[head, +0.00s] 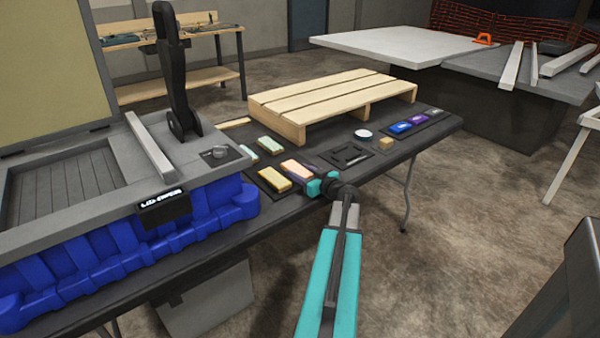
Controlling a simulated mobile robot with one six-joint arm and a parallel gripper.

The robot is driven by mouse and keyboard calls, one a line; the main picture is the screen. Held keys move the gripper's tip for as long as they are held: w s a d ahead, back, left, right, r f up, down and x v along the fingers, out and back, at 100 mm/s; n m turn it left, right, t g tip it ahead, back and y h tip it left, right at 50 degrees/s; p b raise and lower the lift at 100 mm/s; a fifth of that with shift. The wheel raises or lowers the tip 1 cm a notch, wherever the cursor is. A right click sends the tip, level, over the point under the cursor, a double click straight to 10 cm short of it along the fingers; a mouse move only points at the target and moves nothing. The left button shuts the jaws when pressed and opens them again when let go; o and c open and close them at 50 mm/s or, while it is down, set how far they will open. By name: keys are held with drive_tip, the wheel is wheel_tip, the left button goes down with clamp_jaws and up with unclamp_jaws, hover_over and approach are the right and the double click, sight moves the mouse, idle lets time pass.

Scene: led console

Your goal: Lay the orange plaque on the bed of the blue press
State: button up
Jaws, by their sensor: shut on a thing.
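The orange plaque (295,168), a pale peach-orange block, is between the fingers of my gripper (309,180) over the dark table. My gripper is teal and dark, and it is shut on the plaque's near right end. I cannot tell whether the plaque is lifted clear of the table. The blue press (120,244) stands at the left, with a ribbed blue base and a grey top. Its recessed grey slatted bed (68,186) looks empty. A tall black lever (172,70) stands upright at its right back.
A yellow block (274,180) lies left of the held plaque, and a pale green block (270,145) lies behind. A wooden pallet (330,98) occupies the table's back. Blue (401,127) and purple (418,118) blocks lie right. A raised olive panel (45,65) stands behind the bed.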

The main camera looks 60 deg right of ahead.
drive_tip(key=shift+f+b, duration=0.15)
drive_tip(key=shift+b, duration=0.2)
drive_tip(key=o, duration=1.1)
drive_tip(key=shift+r+p, duration=0.25)
drive_tip(key=shift+p, duration=0.15)
drive_tip(key=b+v, duration=0.1)
drive_tip(key=v, duration=1.1)
drive_tip(key=shift+a+b, duration=0.1)
drive_tip(key=shift+b, duration=0.25)
drive_tip(key=shift+o, duration=0.4)
